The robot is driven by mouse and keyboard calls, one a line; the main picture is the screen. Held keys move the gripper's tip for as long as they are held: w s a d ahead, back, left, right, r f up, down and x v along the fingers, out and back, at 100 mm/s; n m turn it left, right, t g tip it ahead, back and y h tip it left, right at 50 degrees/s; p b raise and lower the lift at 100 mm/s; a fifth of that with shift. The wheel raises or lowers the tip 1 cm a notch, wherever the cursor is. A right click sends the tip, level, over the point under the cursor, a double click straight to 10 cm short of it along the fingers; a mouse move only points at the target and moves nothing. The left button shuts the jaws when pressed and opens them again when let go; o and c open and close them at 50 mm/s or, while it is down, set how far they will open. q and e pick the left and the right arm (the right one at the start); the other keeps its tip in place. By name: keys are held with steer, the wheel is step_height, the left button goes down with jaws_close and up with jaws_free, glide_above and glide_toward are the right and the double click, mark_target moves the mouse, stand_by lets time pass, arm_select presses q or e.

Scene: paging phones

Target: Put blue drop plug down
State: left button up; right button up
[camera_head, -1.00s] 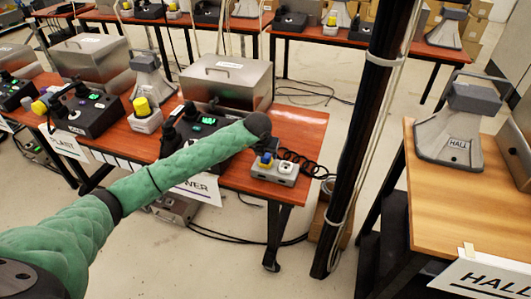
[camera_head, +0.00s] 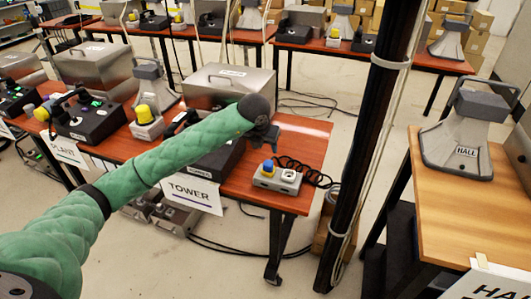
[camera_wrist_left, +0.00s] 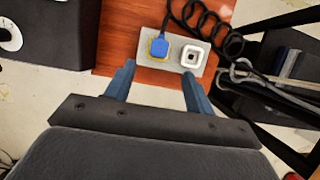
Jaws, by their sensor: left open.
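The blue plug (camera_head: 268,165) sits upright on the left, yellow-rimmed position of a small grey socket box (camera_head: 289,187), near the right end of the red table. In the left wrist view the blue plug (camera_wrist_left: 159,47) is just beyond the fingertips, apart from them. The right socket (camera_wrist_left: 191,56) on the box is white and empty. My left gripper (camera_wrist_left: 158,82) is open and empty, its two fingers spread on the near side of the box. In the head view my left gripper (camera_head: 270,138) hangs above the box, partly hidden by the wrist.
A black coiled cord (camera_head: 308,172) lies right of the box. A dark post (camera_head: 366,140) stands close to the table's right end. A sign reading TOWER (camera_head: 190,192) hangs on the front edge. A HALL phone horn (camera_head: 457,145) stands on the wooden table at right.

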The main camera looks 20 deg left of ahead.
arm_select(q)
steer(key=s+d+n+t+h, duration=0.2)
steer(key=s+d+h, duration=0.3)
steer(key=d+h, duration=0.5)
steer(key=s+d+n+t+h, duration=0.15)
steer(key=s+d+h, duration=0.4)
steer(key=d, duration=0.75)
steer(key=s+a+f+n+t+y, duration=0.1)
steer(key=a+f+n+t+y, duration=0.3)
steer(key=a+f+n+y, duration=0.55)
steer(key=s+a+f+n+t+y, duration=0.1)
steer(key=a+f+n+t+y, duration=0.4)
steer(key=f+n, duration=0.8)
steer(key=s+a+f+n+g+y, duration=0.25)
steer(key=s+f+n+g, duration=0.7)
steer(key=s+f, duration=0.8)
steer(key=s+d+f+g+h, duration=0.1)
steer(key=s+g, duration=0.2)
steer(key=s, duration=0.4)
steer(key=s+f+m+g+h, duration=0.1)
steer(key=s+f+g, duration=0.1)
steer(key=s, duration=0.5)
steer(key=shift+s+d+f+g, duration=0.15)
steer(key=shift+s+d+g, duration=0.2)
steer(key=shift+g, duration=0.35)
